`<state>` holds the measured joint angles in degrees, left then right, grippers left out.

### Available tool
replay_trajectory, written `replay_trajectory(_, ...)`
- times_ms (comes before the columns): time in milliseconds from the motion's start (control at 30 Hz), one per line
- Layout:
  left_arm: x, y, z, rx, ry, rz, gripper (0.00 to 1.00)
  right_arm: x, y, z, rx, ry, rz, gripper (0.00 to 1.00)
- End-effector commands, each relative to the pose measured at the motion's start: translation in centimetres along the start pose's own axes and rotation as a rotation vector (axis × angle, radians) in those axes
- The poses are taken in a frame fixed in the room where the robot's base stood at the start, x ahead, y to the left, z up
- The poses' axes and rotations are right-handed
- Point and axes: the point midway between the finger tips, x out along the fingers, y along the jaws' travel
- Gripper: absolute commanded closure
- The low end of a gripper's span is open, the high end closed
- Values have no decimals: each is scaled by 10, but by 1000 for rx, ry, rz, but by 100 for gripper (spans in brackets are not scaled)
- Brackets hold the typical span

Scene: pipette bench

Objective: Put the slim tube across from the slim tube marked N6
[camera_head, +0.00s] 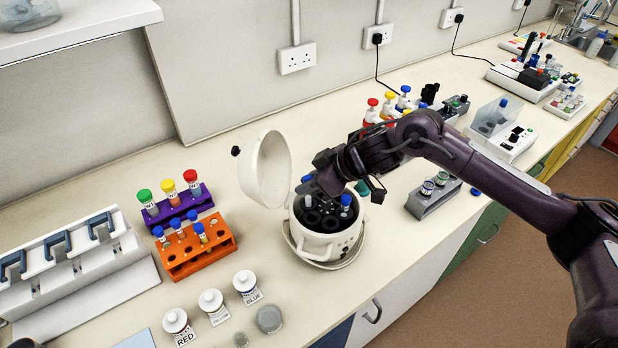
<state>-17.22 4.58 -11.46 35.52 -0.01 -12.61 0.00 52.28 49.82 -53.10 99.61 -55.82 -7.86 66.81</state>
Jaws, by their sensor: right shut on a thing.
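The white centrifuge (318,243) stands open, with its round lid (265,170) tipped up at the left. A blue-capped slim tube (346,201) stands in its dark rotor at the right side, and another blue cap (307,179) shows at the rotor's back left, beside my gripper. My right gripper (325,182) is over the rotor, shut on a slim tube that its fingers mostly hide. I cannot tell how deep that tube sits. Several more blue-capped slim tubes (176,226) stand in the orange rack (208,255). No N6 mark is readable. My left gripper is not in view.
A purple rack (193,208) with green, yellow and red capped tubes is behind the orange rack. White labelled bottles (211,302) stand in front. A grey rack (432,201) is right of the centrifuge. A pipette stand (75,270) is at the left. My right arm crosses the right side.

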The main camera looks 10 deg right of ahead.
Motion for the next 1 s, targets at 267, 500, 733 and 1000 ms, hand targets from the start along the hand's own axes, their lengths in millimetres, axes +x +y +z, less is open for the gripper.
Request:
replay_trajectory(267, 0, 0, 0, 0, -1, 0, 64, 1, 0, 1, 0, 1, 0, 100)
replay_trajectory(500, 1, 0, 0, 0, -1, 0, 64, 1, 0, 1, -1, 1, 0, 71)
replay_trajectory(733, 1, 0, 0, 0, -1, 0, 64, 1, 0, 1, 0, 1, 0, 56)
replay_trajectory(1000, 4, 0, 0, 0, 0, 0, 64, -8, 1, 2, -1, 2, 3, 56)
